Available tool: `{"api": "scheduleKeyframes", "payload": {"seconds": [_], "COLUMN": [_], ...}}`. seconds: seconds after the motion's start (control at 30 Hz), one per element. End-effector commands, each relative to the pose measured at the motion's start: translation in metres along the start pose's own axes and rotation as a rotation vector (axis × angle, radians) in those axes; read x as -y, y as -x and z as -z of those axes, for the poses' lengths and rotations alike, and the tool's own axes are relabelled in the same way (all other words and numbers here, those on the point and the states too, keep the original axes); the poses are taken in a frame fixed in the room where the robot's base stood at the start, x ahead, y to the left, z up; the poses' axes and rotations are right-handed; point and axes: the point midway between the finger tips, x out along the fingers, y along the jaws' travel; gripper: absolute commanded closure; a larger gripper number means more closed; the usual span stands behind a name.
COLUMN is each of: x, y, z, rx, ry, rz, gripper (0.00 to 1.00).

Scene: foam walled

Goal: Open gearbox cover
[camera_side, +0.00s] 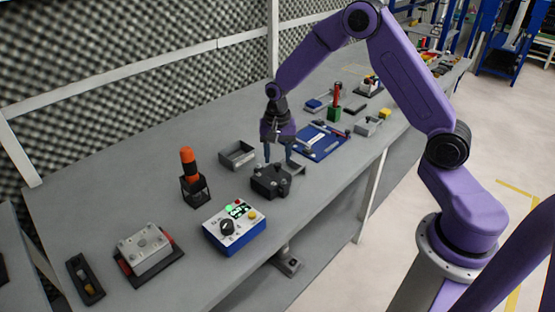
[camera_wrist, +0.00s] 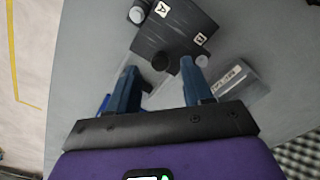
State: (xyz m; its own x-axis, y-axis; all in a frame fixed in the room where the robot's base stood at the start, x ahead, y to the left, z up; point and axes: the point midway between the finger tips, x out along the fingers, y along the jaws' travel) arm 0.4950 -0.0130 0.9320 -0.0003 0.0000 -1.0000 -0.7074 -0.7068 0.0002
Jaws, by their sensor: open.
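A dark block with grey round posts, which looks like the gearbox (camera_side: 268,182), sits on the grey bench just below my gripper. In the wrist view the block (camera_wrist: 177,32) has a flat dark top with white labels A and B, a black round knob (camera_wrist: 160,62), and grey round posts at its edges. My gripper (camera_side: 278,156) points down just above the block's far side. In the wrist view its two blue fingers (camera_wrist: 158,72) are apart with nothing clearly between them. The knob appears just beyond the fingertips; I cannot tell whether they touch the block.
A grey tray (camera_side: 238,155) stands behind the block. A blue control box (camera_side: 235,240) and an orange-handled tool in a stand (camera_side: 190,172) are to the left. A blue mat with tools (camera_side: 318,145) lies to the right. Bare bench separates these things.

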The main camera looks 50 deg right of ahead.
Motion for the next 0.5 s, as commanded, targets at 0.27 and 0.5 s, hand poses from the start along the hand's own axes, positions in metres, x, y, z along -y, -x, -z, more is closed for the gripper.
{"api": "scheduleKeyframes", "payload": {"seconds": [0.27,0.5], "x": [0.000,0.000], "y": [-0.021,-0.022], "z": [0.000,0.000], "rx": [0.000,-0.001], "ry": [0.000,0.000], "rz": [0.000,0.001], "gripper": [0.50,0.50]}}
